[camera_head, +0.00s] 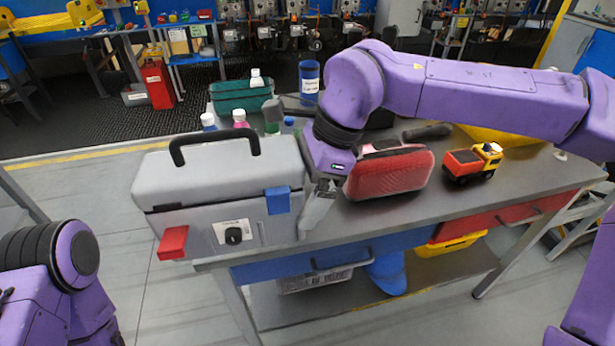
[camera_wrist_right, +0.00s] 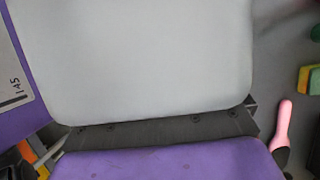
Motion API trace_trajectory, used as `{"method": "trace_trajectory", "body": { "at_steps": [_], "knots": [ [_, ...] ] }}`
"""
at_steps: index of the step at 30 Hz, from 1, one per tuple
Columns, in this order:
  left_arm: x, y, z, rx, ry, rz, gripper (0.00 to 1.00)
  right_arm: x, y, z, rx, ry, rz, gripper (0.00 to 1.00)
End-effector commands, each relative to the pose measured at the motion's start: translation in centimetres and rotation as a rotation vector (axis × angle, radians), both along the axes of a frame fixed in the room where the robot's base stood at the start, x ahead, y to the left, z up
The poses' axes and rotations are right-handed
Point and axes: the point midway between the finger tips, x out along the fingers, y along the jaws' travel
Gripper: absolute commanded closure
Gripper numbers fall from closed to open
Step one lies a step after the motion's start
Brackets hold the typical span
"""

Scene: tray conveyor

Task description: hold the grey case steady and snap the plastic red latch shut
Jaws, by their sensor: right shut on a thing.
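The grey case (camera_head: 220,185) stands upright with its lid down and its black handle (camera_head: 213,148) up, on the left end of the table. The red latch (camera_head: 173,243) is at the lower left of the case front and sticks outward, not flat against it. The blue latch (camera_head: 278,200) at the right of the front lies flat over the lid seam. My right gripper (camera_head: 316,212) is shut on the case at its right end; the fingertips are partly hidden. In the right wrist view a pale grey surface fills most of the picture. My left gripper is out of view.
A red-and-black case (camera_head: 390,172) and a toy truck (camera_head: 473,161) are right of my right gripper on the table (camera_head: 500,195). A green bin (camera_head: 240,95), bottles (camera_head: 240,118) and a blue cup (camera_head: 309,80) stand behind. The floor left of the case is clear.

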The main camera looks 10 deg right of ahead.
Motion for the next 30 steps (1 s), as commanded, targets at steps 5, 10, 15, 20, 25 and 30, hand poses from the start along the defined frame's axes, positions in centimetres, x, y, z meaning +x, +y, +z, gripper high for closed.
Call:
{"method": "trace_trajectory", "body": {
  "at_steps": [5,10,15,20,25,30],
  "knots": [
    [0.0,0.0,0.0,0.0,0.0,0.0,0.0,4.6,-0.5,-3.9,0.004,0.003,-0.033,0.7],
    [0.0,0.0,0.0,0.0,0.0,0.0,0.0,9.7,-1.8,-6.5,0.004,-0.002,-0.037,0.7],
    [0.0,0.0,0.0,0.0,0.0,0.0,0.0,12.1,-3.0,-5.9,0.004,-0.004,-0.016,0.7],
    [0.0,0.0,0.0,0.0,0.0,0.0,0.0,12.2,-3.1,-6.1,0.004,-0.002,0.016,0.7],
    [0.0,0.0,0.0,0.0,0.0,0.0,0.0,12.2,-3.1,-7.1,0.004,-0.003,0.016,0.7],
    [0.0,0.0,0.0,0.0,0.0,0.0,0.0,12.2,-3.1,-8.0,0.004,-0.004,0.016,0.7]
  ]
}}
